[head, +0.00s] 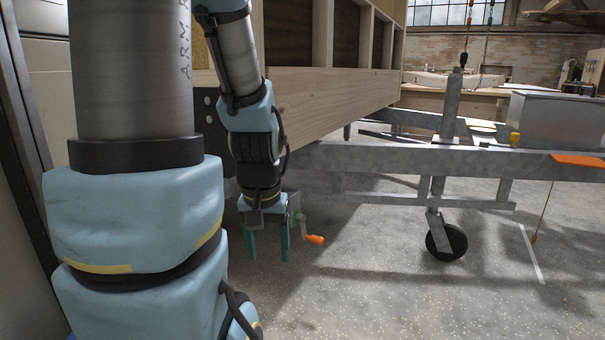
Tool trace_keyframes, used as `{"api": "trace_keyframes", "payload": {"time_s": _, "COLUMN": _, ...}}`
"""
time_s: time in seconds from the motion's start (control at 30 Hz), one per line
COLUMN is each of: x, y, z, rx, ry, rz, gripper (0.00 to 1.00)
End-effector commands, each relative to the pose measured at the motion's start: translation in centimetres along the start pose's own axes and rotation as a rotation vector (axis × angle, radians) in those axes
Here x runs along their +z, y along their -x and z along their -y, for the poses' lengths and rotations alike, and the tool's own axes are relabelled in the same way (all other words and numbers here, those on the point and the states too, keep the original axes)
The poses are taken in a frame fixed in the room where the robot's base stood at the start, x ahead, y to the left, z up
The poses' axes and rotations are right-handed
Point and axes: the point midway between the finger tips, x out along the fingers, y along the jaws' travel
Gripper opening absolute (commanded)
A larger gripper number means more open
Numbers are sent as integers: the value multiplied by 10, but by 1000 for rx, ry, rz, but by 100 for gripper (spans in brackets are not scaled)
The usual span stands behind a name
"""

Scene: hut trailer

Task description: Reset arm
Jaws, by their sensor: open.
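My arm comes down the left side of the head view, with large pale blue and grey links close to the camera. My gripper (268,247) hangs below the wrist, pointing down at the floor. Its two green fingers are apart, and nothing shows between them. A crank with an orange handle (315,239) shows just right of the fingers; I cannot tell what it is fixed to. My near arm links hide part of the scene at the left.
A wooden-framed hut wall (335,95) stands behind my wrist on a grey metal trailer frame (385,160). A jockey wheel (446,242) stands on the floor at the right. A metal box (560,120) sits on the trailer's right part. The concrete floor (400,300) in front is clear.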

Motion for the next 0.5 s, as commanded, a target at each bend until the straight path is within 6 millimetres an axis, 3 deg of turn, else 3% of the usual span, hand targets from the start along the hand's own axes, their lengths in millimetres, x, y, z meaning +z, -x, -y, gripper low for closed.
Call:
{"api": "trace_keyframes", "payload": {"time_s": 0.03, "x": -3, "y": 19, "z": 0, "rx": 0, "ry": -1, "rz": 1, "gripper": 68}}
{"api": "trace_keyframes", "payload": {"time_s": 0.27, "x": -10, "y": 70, "z": 0, "rx": 0, "ry": -2, "rz": 2, "gripper": 68}}
{"api": "trace_keyframes", "payload": {"time_s": 0.5, "x": -21, "y": 144, "z": -1, "rx": 0, "ry": -2, "rz": 2, "gripper": 68}}
